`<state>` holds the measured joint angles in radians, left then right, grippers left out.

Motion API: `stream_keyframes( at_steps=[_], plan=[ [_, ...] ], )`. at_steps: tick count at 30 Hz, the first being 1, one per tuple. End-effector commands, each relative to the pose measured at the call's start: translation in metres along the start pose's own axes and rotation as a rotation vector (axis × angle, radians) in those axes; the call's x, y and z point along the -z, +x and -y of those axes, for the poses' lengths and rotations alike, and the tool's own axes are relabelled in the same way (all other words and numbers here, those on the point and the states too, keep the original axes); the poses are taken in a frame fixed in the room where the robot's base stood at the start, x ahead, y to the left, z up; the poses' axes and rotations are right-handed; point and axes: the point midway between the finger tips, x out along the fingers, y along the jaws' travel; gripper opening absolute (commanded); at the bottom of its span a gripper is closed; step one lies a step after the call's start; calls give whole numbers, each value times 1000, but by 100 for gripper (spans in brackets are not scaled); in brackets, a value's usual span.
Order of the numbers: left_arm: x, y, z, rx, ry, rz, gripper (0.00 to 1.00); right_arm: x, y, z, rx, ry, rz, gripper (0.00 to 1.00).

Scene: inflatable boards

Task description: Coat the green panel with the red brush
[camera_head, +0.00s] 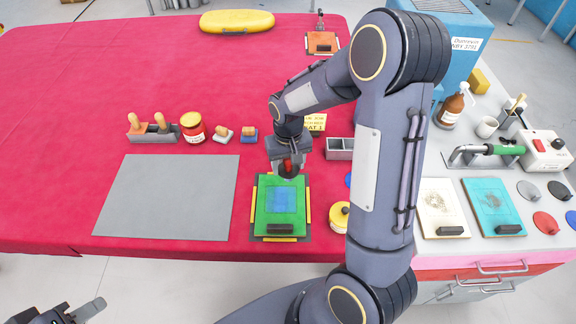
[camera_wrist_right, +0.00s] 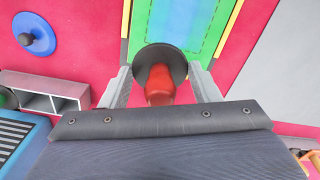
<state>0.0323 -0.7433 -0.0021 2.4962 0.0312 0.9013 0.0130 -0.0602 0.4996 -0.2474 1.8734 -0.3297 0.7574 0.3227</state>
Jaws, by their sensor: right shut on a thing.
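The green panel (camera_head: 262,222) lies on the red table in a dark frame with yellow side strips. A paler blue square (camera_head: 281,201) marks its middle. It also shows at the top of the right wrist view (camera_wrist_right: 210,25). My right gripper (camera_head: 288,165) is shut on the red brush (camera_wrist_right: 158,88), which has a red handle and a dark round base. The brush is at the panel's far edge; I cannot tell whether its base touches the panel. My left gripper (camera_head: 75,314) is partly in view at the bottom left, away from the table; its opening is unclear.
A grey mat (camera_head: 165,195) lies left of the panel. A grey divided box (camera_head: 340,149) and a yellow round item (camera_head: 339,217) are to the right. A white side counter holds two more panels.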

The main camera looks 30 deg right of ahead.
Motion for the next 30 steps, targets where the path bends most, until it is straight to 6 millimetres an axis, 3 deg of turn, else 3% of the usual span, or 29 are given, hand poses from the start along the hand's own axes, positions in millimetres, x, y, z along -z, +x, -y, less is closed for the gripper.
stream_keyframes(
  at_steps=[13, 30],
  plan=[
    [13, -26, -12, 0, 0, 1, 36, 4, -43, -3, 0, -2, -2, 35],
    [14, -27, -12, 0, 0, 1, 36, 4, -45, -3, 0, -2, -1, 35]
  ],
)
